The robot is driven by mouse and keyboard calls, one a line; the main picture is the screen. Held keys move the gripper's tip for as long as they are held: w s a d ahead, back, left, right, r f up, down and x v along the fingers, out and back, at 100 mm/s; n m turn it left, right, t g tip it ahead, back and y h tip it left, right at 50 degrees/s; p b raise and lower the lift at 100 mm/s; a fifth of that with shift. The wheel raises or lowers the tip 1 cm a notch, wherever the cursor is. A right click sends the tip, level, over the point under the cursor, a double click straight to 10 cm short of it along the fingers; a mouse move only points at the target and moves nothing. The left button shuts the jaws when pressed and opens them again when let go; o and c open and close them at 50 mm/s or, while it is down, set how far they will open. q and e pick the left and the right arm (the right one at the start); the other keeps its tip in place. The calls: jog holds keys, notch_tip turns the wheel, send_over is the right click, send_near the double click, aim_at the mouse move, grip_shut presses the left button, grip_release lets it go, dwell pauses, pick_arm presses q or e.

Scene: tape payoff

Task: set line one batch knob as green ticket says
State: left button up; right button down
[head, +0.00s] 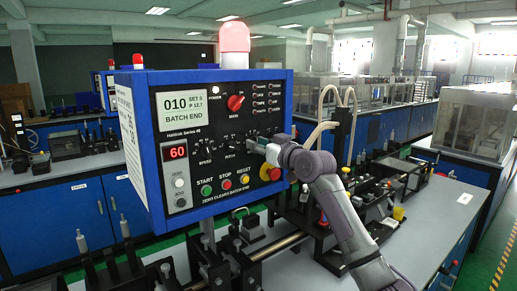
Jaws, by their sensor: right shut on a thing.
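A blue control box (150,120) with a black front panel stands in the middle of the head view. Its pale green display (184,107) reads "010 SET 5 P 12.7 BATCH END". A speed knob (206,142) and a pitch knob (231,142) sit in a row at mid-panel. My right gripper (260,145) reaches in from the right and is shut on a knob to the right of the pitch knob. That knob and its label are hidden behind the gripper. My left gripper is not in view. I cannot make out a green paper ticket.
A red main switch (235,103), a red number readout (175,152) and green start (206,190), red stop (226,184) and yellow reset (244,178) buttons surround the knobs. A red-and-yellow stop button (270,173) sits just below my gripper. Machinery stands on the bench below.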

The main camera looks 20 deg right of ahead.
jog(key=shift+f+n, duration=0.1)
jog(key=shift+n, duration=1)
jog(key=c, duration=1.2)
grip_release()
jog(key=v, duration=1.2)
